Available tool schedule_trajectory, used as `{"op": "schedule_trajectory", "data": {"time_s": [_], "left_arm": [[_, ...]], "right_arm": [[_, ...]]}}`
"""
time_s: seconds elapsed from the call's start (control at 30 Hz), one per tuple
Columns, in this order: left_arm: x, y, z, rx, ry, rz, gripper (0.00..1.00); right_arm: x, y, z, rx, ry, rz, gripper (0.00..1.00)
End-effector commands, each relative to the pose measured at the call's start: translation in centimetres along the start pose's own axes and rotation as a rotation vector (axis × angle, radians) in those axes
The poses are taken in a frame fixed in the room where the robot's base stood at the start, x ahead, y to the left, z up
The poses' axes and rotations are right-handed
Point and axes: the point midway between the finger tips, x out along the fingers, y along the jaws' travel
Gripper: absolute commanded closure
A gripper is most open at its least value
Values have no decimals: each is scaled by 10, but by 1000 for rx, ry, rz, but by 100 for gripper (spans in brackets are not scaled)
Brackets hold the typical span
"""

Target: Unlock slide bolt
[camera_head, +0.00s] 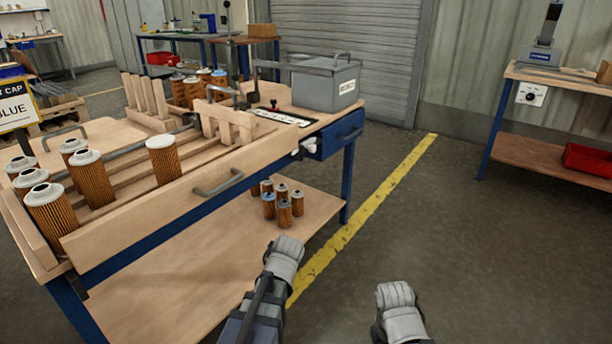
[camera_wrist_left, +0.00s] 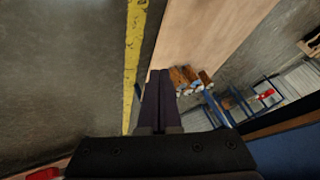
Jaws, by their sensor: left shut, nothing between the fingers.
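My left gripper (camera_wrist_left: 158,76) shows in the left wrist view as two dark fingers pressed together with nothing between them. In the head view its dark fingers (camera_head: 267,281) are low in front of the workbench, below the tabletop and clear of it. A small black fitting with a red knob (camera_head: 273,104) stands on the workbench beside a pale labelled strip (camera_head: 280,117); I cannot tell whether it is the slide bolt. A small white fitting (camera_head: 308,146) is at the front edge by the blue drawer (camera_head: 341,134). My right gripper is not visible, only a grey arm part.
The workbench (camera_head: 150,225) holds tall cartridges (camera_head: 92,178), wooden racks and a grey lidded box (camera_head: 325,84). Small cartridges (camera_head: 284,213) stand on the lower shelf (camera_head: 190,290). The floor right of the workbench is open, crossed by a yellow line (camera_head: 365,212). Another bench (camera_head: 540,150) is at right.

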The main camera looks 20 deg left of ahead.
Motion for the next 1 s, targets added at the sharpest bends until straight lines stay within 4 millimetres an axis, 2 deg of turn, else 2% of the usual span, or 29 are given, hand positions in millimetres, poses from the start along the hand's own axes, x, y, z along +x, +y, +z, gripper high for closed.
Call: {"op": "schedule_trajectory", "data": {"time_s": [0.03,0.13,0.3,0.4,0.53,0.7,1.0], "left_arm": [[21,-18,-12,22,75,-60,100],[29,-54,-48,92,229,-174,100],[20,-103,-107,259,478,-348,100],[8,-120,-140,382,617,-434,100],[-10,-130,-175,565,787,-524,100],[-29,-125,-203,798,969,-589,100],[-42,-103,-213,1063,1145,-602,100]], "right_arm": [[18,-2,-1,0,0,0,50],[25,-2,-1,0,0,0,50],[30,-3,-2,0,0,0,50],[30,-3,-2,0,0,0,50],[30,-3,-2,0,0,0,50],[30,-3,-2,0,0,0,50],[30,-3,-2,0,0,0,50]]}}
